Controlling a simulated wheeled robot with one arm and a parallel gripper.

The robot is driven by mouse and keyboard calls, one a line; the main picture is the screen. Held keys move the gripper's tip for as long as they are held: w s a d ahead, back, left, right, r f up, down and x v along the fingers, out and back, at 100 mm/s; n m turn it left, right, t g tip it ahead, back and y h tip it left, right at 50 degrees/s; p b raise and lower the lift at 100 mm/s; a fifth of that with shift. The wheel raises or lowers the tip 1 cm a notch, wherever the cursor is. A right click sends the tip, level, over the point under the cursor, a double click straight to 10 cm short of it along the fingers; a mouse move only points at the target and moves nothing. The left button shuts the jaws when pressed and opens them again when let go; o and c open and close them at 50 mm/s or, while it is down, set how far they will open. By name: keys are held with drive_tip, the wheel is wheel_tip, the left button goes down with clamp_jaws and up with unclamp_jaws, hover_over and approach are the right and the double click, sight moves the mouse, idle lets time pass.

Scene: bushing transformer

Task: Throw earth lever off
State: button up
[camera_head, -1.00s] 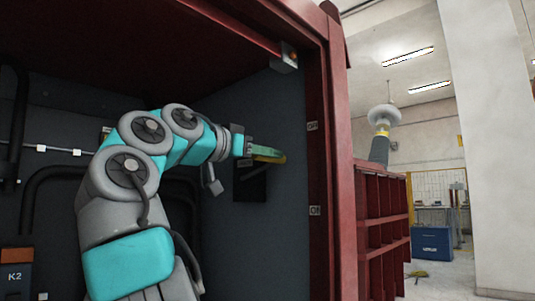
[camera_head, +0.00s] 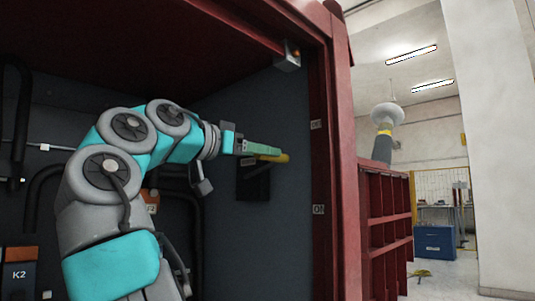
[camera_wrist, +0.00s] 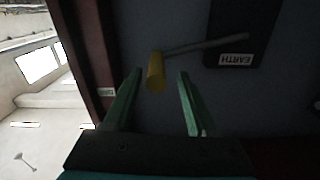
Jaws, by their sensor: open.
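The earth lever has a yellow handle (camera_wrist: 156,72) on a grey shaft (camera_wrist: 205,46), which runs to a black plate (camera_wrist: 262,30) with an EARTH label. My gripper (camera_wrist: 160,72) is open, its two green fingers on either side of the yellow handle in the wrist view. I cannot tell whether a finger touches it. In the head view, my gripper (camera_head: 264,149) overlaps the yellow handle (camera_head: 277,158) in front of the dark side wall. The black plate (camera_head: 255,185) is below it, and the shaft is mostly hidden there.
The red cabinet frame (camera_head: 343,150) stands close to the right of my gripper. A small grey box (camera_head: 288,57) hangs above, under the roof edge. A K2 unit (camera_head: 20,275) and dark pipes are at the left. Small labels sit on the frame.

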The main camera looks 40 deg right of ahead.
drive_tip(key=shift+s+a, duration=0.15)
drive_tip(key=shift+a, duration=2.4)
drive_tip(key=shift+d+f, duration=0.1)
drive_tip(key=shift+d, duration=0.05)
